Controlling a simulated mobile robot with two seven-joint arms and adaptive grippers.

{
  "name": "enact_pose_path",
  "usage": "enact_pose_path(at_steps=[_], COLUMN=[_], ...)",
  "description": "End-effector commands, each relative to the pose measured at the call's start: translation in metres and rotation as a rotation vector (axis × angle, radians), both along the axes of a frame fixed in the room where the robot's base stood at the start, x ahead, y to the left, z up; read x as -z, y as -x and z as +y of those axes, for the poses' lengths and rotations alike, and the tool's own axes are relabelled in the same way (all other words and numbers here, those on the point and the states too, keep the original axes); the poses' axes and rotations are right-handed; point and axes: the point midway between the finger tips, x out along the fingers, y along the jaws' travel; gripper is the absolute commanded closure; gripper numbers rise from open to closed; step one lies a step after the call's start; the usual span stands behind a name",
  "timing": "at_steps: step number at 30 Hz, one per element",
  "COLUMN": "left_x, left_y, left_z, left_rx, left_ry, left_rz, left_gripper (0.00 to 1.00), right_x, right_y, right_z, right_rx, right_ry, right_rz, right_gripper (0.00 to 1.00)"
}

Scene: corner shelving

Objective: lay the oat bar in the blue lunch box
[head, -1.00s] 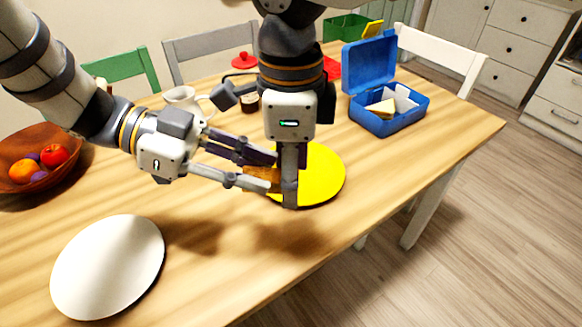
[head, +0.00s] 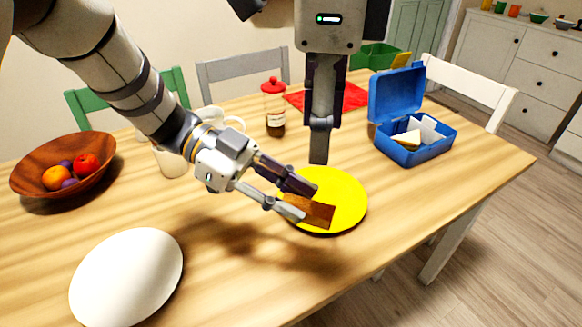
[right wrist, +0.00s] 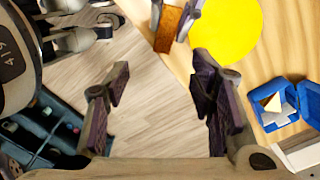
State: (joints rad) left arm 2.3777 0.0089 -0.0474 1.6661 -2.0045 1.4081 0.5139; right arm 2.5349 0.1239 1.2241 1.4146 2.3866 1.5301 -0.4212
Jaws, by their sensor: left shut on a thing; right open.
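The oat bar (head: 318,213) is a brown slab. My left gripper (head: 297,199) is shut on it, over the front part of the yellow plate (head: 345,190); I cannot tell whether the bar touches the plate. The bar also shows at the top of the right wrist view (right wrist: 168,28). The blue lunch box (head: 425,150) stands open at the right of the table, its lid raised at the back. It holds a sandwich piece (head: 408,138) and a white divider or item. My right gripper (head: 318,160) hangs behind the plate; its open, empty fingers show in the right wrist view (right wrist: 160,90).
A sauce jar with a red lid (head: 274,108) stands behind the plate, near a red cloth (head: 345,97). A fruit bowl (head: 62,170) and mugs are at the left. A white plate (head: 128,275) lies front left. Table between yellow plate and lunch box is clear.

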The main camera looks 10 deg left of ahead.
Motion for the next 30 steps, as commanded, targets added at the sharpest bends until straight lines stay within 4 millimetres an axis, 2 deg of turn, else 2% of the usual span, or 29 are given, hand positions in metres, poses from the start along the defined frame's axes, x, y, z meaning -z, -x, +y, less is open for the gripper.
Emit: enact_pose_path(at_steps=[4,9,11,15,18,22,30], left_x=[0.016,0.022,0.023,0.023,0.023,0.023,0.023], left_y=[-0.01,-0.017,-0.018,-0.018,-0.018,-0.018,-0.018], left_z=[-0.013,-0.02,-0.021,-0.021,-0.021,-0.021,-0.021], left_rx=[0.13,0.201,0.21,0.214,0.213,0.212,0.212], left_ry=[0.0,0.0,0.0,0.0,0.0,0.0,0.0], left_rz=[0.0,0.002,0.001,0.002,0.001,0.001,0.001], left_gripper=[0.8,0.8,0.8,0.8,0.8,0.8,0.8], right_x=[0.001,0.001,0.007,0.03,0.043,0.065,0.13], right_y=[0.0,0.0,-0.002,-0.007,-0.008,-0.007,-0.006], right_z=[0.0,-0.001,-0.007,-0.032,-0.04,-0.041,-0.04], right_rx=[0.0,0.005,0.064,0.322,0.417,0.427,0.424], right_ry=[0.0,0.0,0.002,0.0,0.001,0.002,0.001], right_rz=[0.001,0.0,0.001,0.004,0.006,0.007,0.007], right_gripper=[0.5,0.5,0.5,0.5,0.5,0.5,0.5])
